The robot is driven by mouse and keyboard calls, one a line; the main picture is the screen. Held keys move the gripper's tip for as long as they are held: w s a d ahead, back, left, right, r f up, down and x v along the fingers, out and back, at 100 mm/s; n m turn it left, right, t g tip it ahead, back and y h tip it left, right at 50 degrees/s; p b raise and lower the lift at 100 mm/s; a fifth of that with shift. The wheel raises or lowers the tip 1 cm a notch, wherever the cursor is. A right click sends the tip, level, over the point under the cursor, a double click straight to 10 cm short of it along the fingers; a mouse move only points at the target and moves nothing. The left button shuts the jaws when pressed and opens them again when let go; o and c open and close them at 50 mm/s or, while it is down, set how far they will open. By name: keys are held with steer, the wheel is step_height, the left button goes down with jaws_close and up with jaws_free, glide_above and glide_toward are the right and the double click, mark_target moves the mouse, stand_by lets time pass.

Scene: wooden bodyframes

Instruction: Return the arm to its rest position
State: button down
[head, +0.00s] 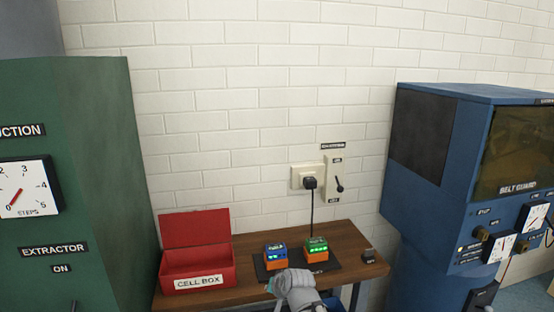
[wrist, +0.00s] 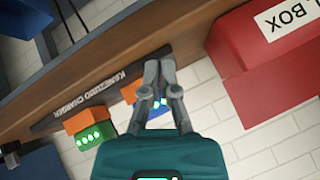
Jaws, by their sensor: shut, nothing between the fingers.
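My gripper (wrist: 160,58) is shut and empty; its grey fingers meet at the tips in the wrist view. In the head view a grey part of my arm (head: 297,285) rises at the bottom middle, in front of the table's front edge. The fingers lie over the black charger strip (wrist: 70,105) in the wrist view and hide part of the blue and orange cell (head: 275,256). A green and orange cell (head: 316,248) stands beside it on the charger, its green lights lit. I cannot tell how far the fingertips are from the cells.
An open red cell box (head: 185,265) stands at the left of the wooden table (head: 345,240). A black plug (head: 310,182) sits in the wall socket, with a wall switch (head: 339,184) beside it. A green machine (head: 100,150) and a blue machine (head: 410,215) flank the table.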

steer(key=s+d+f+g+h, duration=0.2)
steer(key=s+d, duration=0.4)
steer(key=d, duration=0.3)
steer(key=s+d+f+n+g+h+p, duration=0.1)
steer(key=s+d+g, duration=0.4)
steer(key=d, duration=0.5)
steer(key=shift+s+f+h, duration=0.4)
steer(key=shift+s+h, duration=0.4)
steer(key=shift+s, duration=0.25)
